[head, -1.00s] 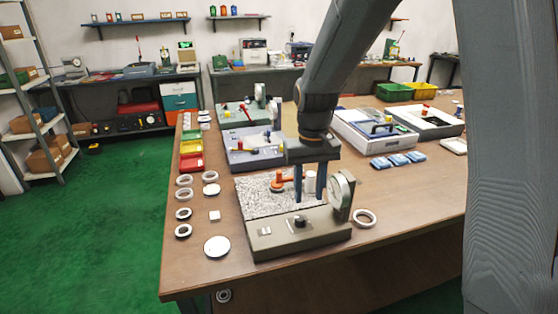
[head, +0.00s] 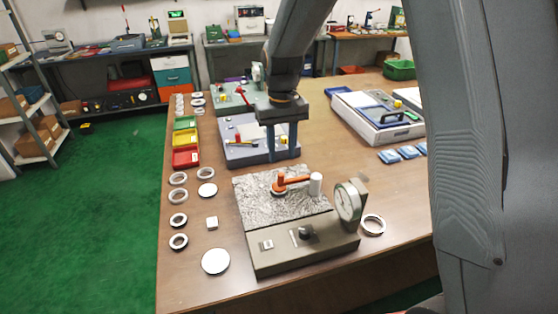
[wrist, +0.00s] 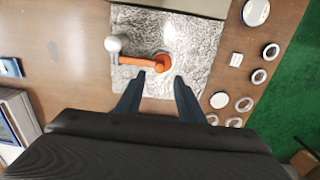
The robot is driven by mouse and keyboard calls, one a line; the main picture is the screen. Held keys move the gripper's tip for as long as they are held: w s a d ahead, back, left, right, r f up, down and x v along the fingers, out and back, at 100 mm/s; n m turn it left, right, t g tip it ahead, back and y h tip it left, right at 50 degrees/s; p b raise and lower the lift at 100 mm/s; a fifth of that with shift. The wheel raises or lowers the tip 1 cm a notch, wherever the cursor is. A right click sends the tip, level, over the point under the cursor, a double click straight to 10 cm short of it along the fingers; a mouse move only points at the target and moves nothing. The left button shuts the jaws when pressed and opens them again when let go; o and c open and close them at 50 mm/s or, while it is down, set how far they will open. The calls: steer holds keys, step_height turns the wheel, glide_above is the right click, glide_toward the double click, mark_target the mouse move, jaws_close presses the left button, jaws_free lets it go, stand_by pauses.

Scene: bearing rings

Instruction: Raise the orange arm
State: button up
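The orange arm (head: 296,181) lies low and roughly level over a speckled grey stone plate (head: 262,205). One end sits at a round pivot with an orange knob. The other end reaches a pale upright cylinder (head: 316,185); I cannot tell whether they touch. In the wrist view the orange arm (wrist: 138,61) points left from its pivot to the cylinder (wrist: 113,44). My gripper (head: 281,150) is open and empty, beyond the plate's far edge in the head view. Its fingertips also show in the wrist view (wrist: 159,79), just short of the pivot, apart from the arm.
A grey base with a round dial gauge (head: 349,201) stands at the plate's front. Rings and discs (head: 178,220) lie to the left, and one ring (head: 373,225) to the right. A blue-grey device (head: 243,152) stands behind the plate. Bare tabletop (head: 365,165) lies to the right.

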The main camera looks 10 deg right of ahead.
mark_target(281, 173)
steer(key=shift+w+f, duration=0.15)
steer(key=shift+f, duration=0.05)
steer(key=shift+f+p, duration=1.2)
steer(key=shift+f, duration=2.5)
jaws_close()
